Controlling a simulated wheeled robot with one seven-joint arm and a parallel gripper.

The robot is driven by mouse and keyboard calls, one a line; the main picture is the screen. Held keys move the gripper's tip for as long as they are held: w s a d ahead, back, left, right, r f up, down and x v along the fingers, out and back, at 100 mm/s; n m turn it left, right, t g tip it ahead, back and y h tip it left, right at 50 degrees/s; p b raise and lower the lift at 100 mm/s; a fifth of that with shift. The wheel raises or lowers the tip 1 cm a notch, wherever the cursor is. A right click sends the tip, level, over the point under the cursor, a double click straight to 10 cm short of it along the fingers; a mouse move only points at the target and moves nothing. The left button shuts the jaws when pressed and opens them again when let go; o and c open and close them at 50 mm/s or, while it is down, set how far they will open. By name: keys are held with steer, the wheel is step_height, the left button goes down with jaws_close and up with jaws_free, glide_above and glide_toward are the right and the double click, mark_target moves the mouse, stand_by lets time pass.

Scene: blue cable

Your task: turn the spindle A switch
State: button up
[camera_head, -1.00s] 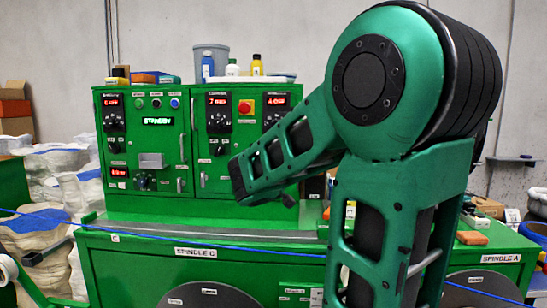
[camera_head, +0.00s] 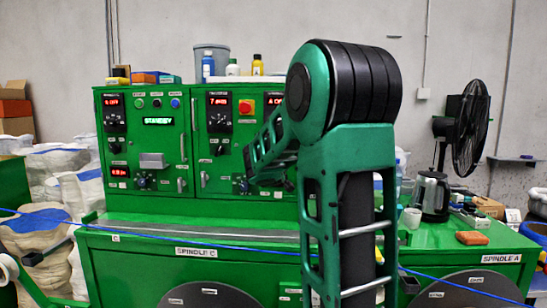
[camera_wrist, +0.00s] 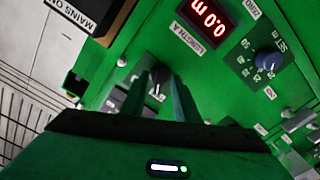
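A small black knob switch (camera_wrist: 158,76) on the green panel shows in the wrist view, between and just beyond my fingertips. Its label is not legible, so I cannot confirm that it is the spindle A switch. My gripper (camera_wrist: 155,82) is open, with one green finger on each side of the knob in the picture; I cannot tell whether they touch it. A red length A display (camera_wrist: 208,18) is above right. In the head view my arm hides the gripper and the right part of the green control cabinet (camera_head: 240,180).
A blue-grey dial (camera_wrist: 270,60) stands right of the knob. In the head view a blue cable (camera_head: 200,243) crosses the bench front. A kettle (camera_head: 432,194), a cup (camera_head: 411,218), an orange block (camera_head: 471,238) and a black fan (camera_head: 468,130) are at the right.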

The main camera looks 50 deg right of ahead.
jaws_close()
steer(key=shift+f, duration=0.1)
steer(key=m, duration=1.1)
steer(key=shift+w+a+f+m, duration=0.1)
steer(key=shift+a+m, duration=0.05)
steer(key=shift+m, duration=0.25)
stand_by(0.5)
